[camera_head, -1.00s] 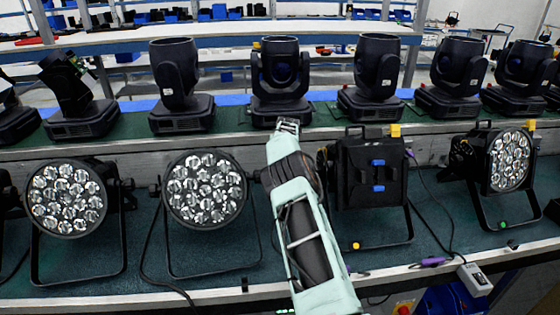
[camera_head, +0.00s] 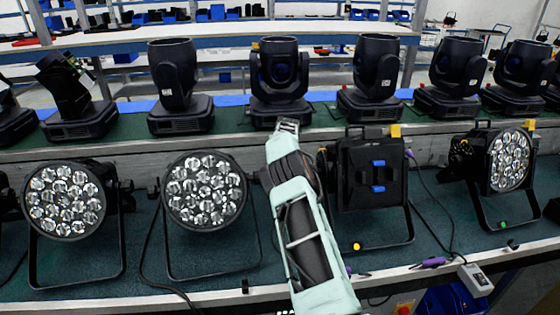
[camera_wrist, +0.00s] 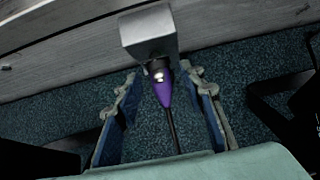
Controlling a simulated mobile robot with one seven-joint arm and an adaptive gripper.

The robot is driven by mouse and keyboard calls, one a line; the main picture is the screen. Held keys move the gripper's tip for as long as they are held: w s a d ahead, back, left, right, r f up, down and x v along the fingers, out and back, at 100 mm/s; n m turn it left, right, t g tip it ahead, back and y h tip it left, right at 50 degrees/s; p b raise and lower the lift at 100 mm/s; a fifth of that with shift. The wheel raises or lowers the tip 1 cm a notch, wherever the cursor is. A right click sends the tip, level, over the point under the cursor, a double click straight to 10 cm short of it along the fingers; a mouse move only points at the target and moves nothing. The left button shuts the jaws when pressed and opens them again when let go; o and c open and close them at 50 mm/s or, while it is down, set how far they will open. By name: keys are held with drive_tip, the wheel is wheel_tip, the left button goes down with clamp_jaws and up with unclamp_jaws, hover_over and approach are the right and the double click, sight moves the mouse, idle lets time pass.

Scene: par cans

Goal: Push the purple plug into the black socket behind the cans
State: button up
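In the wrist view, the purple plug (camera_wrist: 163,92) lies between the fingers of my gripper (camera_wrist: 163,78), with its cable running back toward my palm. My gripper is open, with a gap visible on each side of the plug. The plug's front end, with a bright glint on it, meets the dark underside of a grey metal box (camera_wrist: 148,34) on the wooden edge. The black socket's opening is hidden there, so I cannot tell how deep the plug sits. In the head view, my arm reaches between the cans and hides the plug.
A par can (camera_head: 205,190) stands left of my arm, and a black can seen from behind (camera_head: 370,175) stands close on the right. Moving-head lights (camera_head: 280,80) line the shelf behind. Another purple connector (camera_head: 433,262) lies near a grey box (camera_head: 475,279) at the front edge.

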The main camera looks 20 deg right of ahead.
drive_tip(key=v, duration=1.2)
drive_tip(key=shift+s, duration=0.15)
